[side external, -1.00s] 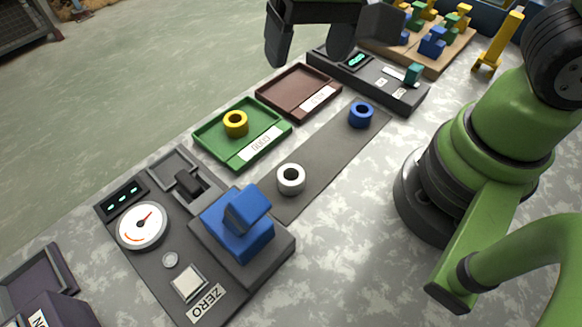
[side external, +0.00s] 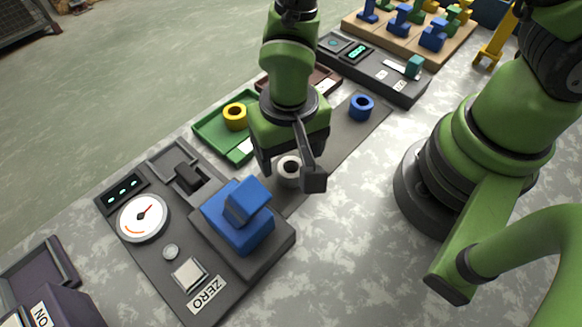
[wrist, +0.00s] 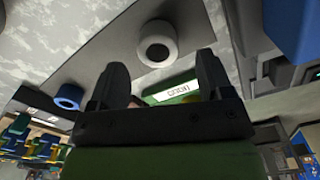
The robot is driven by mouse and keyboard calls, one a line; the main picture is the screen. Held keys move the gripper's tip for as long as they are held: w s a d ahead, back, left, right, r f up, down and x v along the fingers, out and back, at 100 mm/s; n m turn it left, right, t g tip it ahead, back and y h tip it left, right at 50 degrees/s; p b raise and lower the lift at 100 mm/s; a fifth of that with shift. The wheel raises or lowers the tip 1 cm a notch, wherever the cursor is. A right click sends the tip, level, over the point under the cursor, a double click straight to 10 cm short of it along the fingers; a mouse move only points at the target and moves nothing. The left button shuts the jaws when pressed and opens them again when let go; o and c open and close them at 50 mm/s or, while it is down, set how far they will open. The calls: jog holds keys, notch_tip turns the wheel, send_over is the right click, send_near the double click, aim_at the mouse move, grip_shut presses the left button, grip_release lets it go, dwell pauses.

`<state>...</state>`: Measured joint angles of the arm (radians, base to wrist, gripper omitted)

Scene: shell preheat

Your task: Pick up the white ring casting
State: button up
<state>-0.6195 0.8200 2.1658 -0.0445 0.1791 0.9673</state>
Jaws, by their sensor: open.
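The white ring casting (side external: 287,168) lies flat on the dark grey strip, partly hidden by my gripper in the side external view. It shows whole in the wrist view (wrist: 157,55), hole facing the camera, just beyond the fingertips. My gripper (side external: 290,177) is open and empty, with one finger on each side of the ring in the side view. In the wrist view my two fingers (wrist: 162,68) stand apart. I cannot tell whether the fingertips are level with the ring or above it.
A blue ring (side external: 361,107) lies farther along the strip. A yellow ring (side external: 235,115) sits in the green tray (side external: 206,144). A brown tray (side external: 333,76) is behind my gripper. A gauge panel (side external: 172,241) with a blue block (side external: 236,221) stands close at the near left.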

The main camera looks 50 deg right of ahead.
aim_at(291, 167)
notch_tip(291, 167, down, 4)
jog(key=shift+s+f, duration=0.1)
jog(key=shift+c, duration=0.2)
jog(key=c, duration=1)
jog(key=shift+r, duration=0.2)
